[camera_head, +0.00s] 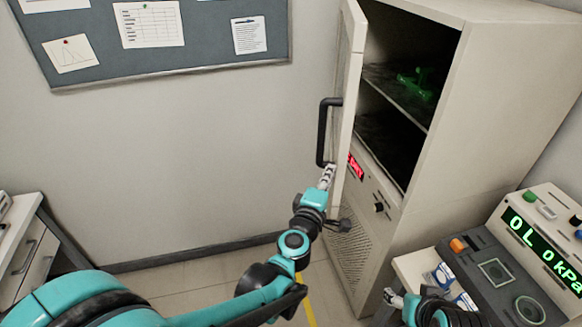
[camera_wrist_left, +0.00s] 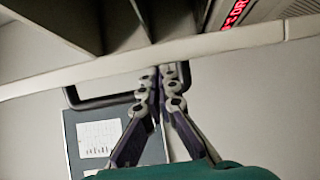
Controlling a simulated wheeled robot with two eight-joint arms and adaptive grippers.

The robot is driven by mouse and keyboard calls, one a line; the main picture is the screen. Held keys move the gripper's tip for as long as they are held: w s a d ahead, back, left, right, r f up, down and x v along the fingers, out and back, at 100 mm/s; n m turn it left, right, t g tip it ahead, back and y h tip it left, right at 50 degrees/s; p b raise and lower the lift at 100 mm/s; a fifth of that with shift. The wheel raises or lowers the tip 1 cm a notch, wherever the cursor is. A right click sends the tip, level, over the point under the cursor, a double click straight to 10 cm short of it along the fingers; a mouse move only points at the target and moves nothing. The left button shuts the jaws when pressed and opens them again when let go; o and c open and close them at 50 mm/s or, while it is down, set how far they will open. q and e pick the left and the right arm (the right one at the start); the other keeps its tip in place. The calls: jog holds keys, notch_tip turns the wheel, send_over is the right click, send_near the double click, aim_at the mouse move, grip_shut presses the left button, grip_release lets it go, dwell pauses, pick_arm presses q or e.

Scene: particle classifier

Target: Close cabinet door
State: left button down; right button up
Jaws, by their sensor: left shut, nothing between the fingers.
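The beige cabinet (camera_head: 505,110) stands on the right with its door (camera_head: 347,70) wide open, showing dark shelves. The door is seen nearly edge-on, with a black handle (camera_head: 323,132) on its left face. My left gripper (camera_head: 329,168) is shut and empty, at the handle's lower end by the door's edge. In the left wrist view the shut fingertips (camera_wrist_left: 163,72) overlap the pale door edge (camera_wrist_left: 60,78), and the handle (camera_wrist_left: 75,101) shows beyond it. I cannot tell whether they touch. My right gripper (camera_head: 395,298) is partly visible at the bottom; its jaws are unclear.
A green-lit object (camera_head: 415,82) lies on a cabinet shelf. A red display (camera_head: 355,167) and a knob (camera_head: 378,208) are below the opening. A control console (camera_head: 515,260) stands at the lower right, drawers (camera_head: 30,250) at the left.

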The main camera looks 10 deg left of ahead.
pick_arm(q)
jog(key=w+d, duration=0.2)
jog(key=d, duration=0.6)
jog(key=w+d+b, duration=0.1)
jog(key=w+d, duration=0.1)
jog(key=d, duration=0.7)
jog(key=shift+d, duration=0.2)
